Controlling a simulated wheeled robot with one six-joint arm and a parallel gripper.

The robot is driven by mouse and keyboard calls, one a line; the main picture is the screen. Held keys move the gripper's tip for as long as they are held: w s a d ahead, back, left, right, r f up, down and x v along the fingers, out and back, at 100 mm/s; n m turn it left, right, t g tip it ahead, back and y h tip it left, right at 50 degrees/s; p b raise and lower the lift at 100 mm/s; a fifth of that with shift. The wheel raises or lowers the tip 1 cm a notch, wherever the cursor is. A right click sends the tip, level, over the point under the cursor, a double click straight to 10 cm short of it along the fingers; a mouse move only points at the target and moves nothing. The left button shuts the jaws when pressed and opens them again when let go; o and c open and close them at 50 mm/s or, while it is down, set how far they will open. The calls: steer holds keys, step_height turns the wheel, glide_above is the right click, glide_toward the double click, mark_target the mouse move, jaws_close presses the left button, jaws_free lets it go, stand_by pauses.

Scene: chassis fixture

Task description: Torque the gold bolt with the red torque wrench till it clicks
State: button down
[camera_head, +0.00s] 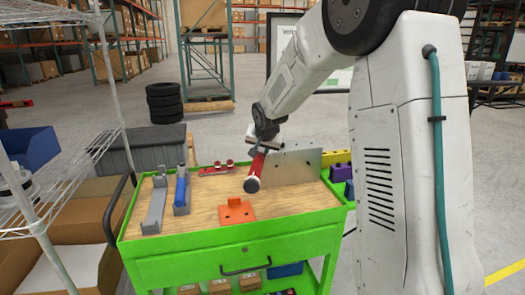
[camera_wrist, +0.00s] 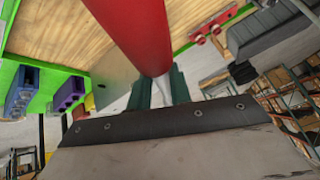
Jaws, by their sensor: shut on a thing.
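The red torque wrench (camera_head: 256,170) is in my gripper (camera_head: 264,147), above the wooden top of the green cart. It hangs tilted, with a dark round end towards the camera. In the wrist view its red handle (camera_wrist: 135,30) fills the top middle, and my gripper (camera_wrist: 156,92) is shut around it. An upright grey metal plate (camera_head: 293,166) stands just right of the wrench; I cannot tell whether they touch. I cannot make out the gold bolt in either view.
The green cart (camera_head: 235,248) carries an orange bracket (camera_head: 236,212) in front, a blue-handled tool (camera_head: 181,188) in a grey holder, an empty-looking grey holder (camera_head: 155,207) and a red rack (camera_head: 218,169). Purple bins (camera_head: 341,173) are at the right. Wire shelving (camera_head: 100,50) stands left.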

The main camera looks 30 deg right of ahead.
steer(key=shift+w+a, duration=0.1)
steer(key=shift+a, duration=0.05)
steer(key=shift+w+a+m, duration=0.2)
steer(key=shift+a+m, duration=0.1)
steer(key=shift+m, duration=0.1)
steer(key=shift+w+a+h, duration=0.2)
steer(key=shift+a+h, duration=0.05)
steer(key=shift+h, duration=0.05)
stand_by(0.3)
steer(key=shift+w+a+m, duration=0.15)
steer(key=shift+m, duration=0.15)
steer(key=shift+r, duration=3.5)
